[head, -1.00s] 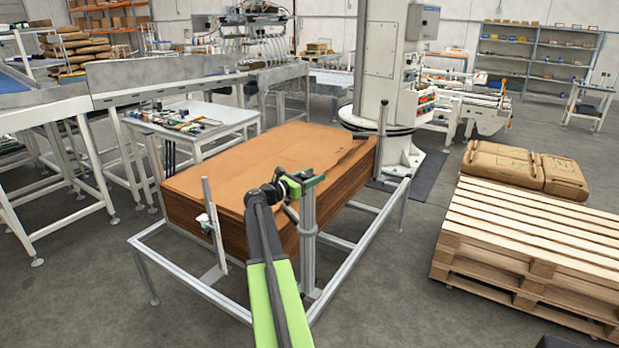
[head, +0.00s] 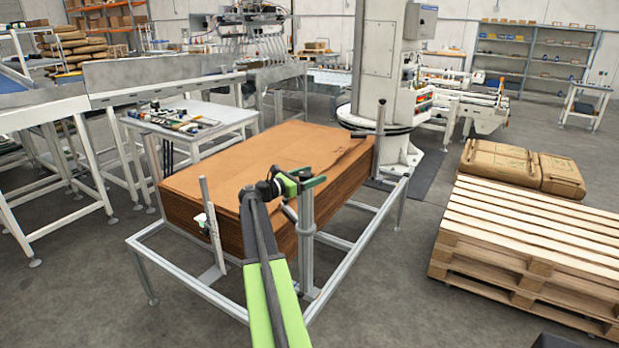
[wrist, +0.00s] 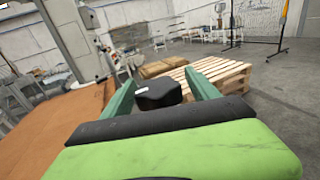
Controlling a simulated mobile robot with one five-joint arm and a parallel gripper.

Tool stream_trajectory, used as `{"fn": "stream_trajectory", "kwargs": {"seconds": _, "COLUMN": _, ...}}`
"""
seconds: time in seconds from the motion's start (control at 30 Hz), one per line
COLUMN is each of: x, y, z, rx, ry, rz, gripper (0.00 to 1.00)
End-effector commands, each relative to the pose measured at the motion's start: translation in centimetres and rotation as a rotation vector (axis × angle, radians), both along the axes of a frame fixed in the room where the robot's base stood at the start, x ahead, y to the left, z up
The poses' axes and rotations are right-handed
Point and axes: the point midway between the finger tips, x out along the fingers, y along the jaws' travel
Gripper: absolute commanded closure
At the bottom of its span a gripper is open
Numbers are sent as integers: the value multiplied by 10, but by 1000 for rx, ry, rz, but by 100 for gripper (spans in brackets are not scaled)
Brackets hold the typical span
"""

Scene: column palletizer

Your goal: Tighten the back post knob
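The near metal post (head: 306,240) stands upright at the front right corner of the stack's frame. My gripper (head: 305,184) is at the top of this post. In the wrist view a black knob (wrist: 158,95) with a small white mark sits between the two teal fingers of my gripper (wrist: 159,76). The fingers look spread, with a gap at the knob's right side; contact on the left is unclear. Another post (head: 380,140) stands at the far right corner, and one with a small bracket (head: 211,225) at the left. I cannot tell from labels which is the back post.
A brown sheet stack (head: 265,155) fills the metal frame (head: 190,285) beside the near post. A wooden pallet (head: 530,245) and brown sacks (head: 520,168) stand to the right. A table with tools (head: 215,128) is behind left. Floor between frame and pallet is clear.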

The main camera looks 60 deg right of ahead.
Motion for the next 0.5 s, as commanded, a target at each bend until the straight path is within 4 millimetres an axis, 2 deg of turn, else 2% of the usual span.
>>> {"fn": "stream_trajectory", "kwargs": {"seconds": 0.3, "x": 2, "y": 4, "z": 0, "rx": 0, "ry": 0, "rz": 2, "gripper": 31}}
{"fn": "stream_trajectory", "kwargs": {"seconds": 0.37, "x": 5, "y": 11, "z": 0, "rx": 0, "ry": 0, "rz": 3, "gripper": 31}}
{"fn": "stream_trajectory", "kwargs": {"seconds": 0.5, "x": 17, "y": 42, "z": 0, "rx": 0, "ry": 0, "rz": 5, "gripper": 31}}
